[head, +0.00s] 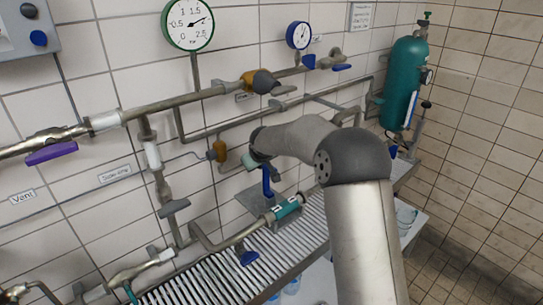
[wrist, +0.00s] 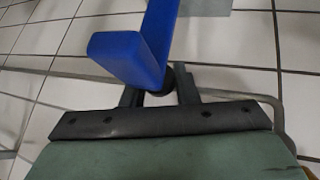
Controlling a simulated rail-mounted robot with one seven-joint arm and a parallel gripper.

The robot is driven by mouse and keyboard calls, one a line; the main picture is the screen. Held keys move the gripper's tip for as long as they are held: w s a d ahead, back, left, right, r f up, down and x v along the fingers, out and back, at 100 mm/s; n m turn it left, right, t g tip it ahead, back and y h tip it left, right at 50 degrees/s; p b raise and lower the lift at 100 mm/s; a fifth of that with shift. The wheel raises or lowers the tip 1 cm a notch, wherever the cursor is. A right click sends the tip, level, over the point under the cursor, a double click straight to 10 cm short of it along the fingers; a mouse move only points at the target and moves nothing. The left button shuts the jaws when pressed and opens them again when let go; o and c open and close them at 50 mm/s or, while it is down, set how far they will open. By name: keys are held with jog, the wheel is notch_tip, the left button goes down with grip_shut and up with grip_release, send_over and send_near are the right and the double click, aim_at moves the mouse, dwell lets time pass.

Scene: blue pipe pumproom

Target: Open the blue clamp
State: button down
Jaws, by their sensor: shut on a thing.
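The blue clamp (head: 267,182) shows in the head view as a bent blue handle just below my gripper (head: 255,163), near the grey plate on the wall. In the wrist view the blue clamp (wrist: 125,55) is a thick L-shaped bar, with its bend toward the camera. My gripper's two dark fingers (wrist: 160,88) stand on either side of the blue bar's lower part and are shut on it. A dark round part shows behind the bar between the fingers. The exact contact is partly hidden by the bar.
A metal pipe with a teal section (head: 289,207) and a blue valve handle (head: 249,258) lies below, over a slatted grey rack (head: 205,283). Pipes with an orange valve (head: 219,151) run along the tiled wall. A teal gas cylinder (head: 402,85) stands at right.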

jog(key=shift+w+a+f+g+h+p, duration=0.1)
jog(key=shift+a+f+g+h+p, duration=0.2)
jog(key=shift+f, duration=0.2)
jog(key=shift+w+a+f+g+h+p, duration=0.1)
jog(key=shift+a+f+g+p, duration=0.1)
jog(key=shift+f+g+p, duration=0.2)
jog(key=shift+f, duration=0.15)
jog(key=c, duration=1.2)
grip_release()
jog(key=shift+o, duration=0.2)
jog(key=shift+w+r, duration=0.1)
jog(key=shift+r, duration=0.15)
jog(key=b+v, duration=0.3)
jog(key=v, duration=1.4)
jog(key=shift+r+b, duration=0.2)
jog(key=shift+b, duration=0.15)
